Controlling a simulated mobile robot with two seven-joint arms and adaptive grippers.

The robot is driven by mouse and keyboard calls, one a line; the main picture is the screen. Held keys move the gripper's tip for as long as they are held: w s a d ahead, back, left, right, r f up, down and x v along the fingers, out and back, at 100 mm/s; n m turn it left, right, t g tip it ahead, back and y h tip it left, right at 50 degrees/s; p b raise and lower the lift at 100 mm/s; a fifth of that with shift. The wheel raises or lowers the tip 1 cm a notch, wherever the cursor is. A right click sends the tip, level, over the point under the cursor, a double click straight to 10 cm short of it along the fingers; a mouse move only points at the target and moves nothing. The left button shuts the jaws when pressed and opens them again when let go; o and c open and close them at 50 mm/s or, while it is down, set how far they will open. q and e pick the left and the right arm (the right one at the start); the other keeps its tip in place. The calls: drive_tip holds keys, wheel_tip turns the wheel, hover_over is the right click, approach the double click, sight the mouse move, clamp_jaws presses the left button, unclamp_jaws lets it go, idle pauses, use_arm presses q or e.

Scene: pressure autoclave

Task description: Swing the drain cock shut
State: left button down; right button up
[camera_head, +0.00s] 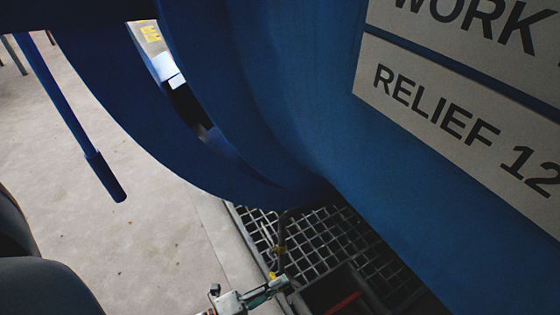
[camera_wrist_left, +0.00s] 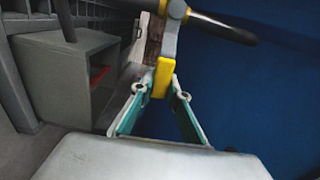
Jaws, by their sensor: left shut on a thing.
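The drain cock (camera_head: 279,249) is a small brass-coloured fitting on a dark pipe under the blue vessel, low in the head view. Its lever (camera_wrist_left: 170,42) is grey with a yellow end (camera_wrist_left: 163,76), and in the left wrist view it reaches down from the dark pipe. My left gripper (camera_head: 280,284) is at the bottom of the head view, below the cock. Its teal-sided fingers (camera_wrist_left: 161,92) are closed around the lever's yellow end. The fingers partly hide the lever in the head view. My right gripper is in neither view.
The blue vessel (camera_head: 300,110) with its signs (camera_head: 460,125) fills the upper right, close above the cock. A floor grating (camera_head: 335,235) lies below. A grey open box (camera_wrist_left: 65,75) stands left in the wrist view. A blue bar (camera_head: 75,120) hangs at left; concrete floor (camera_head: 160,250) there is clear.

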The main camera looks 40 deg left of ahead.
use_arm(q)
drive_tip(key=shift+w+a+f+m, duration=0.15)
drive_tip(key=shift+a+f+m, duration=0.15)
drive_tip(key=shift+a, duration=0.25)
drive_tip(key=c, duration=1.9)
unclamp_jaws()
drive_tip(key=shift+d, duration=0.15)
drive_tip(key=v, duration=1.2)
drive_tip(key=shift+r, duration=0.1)
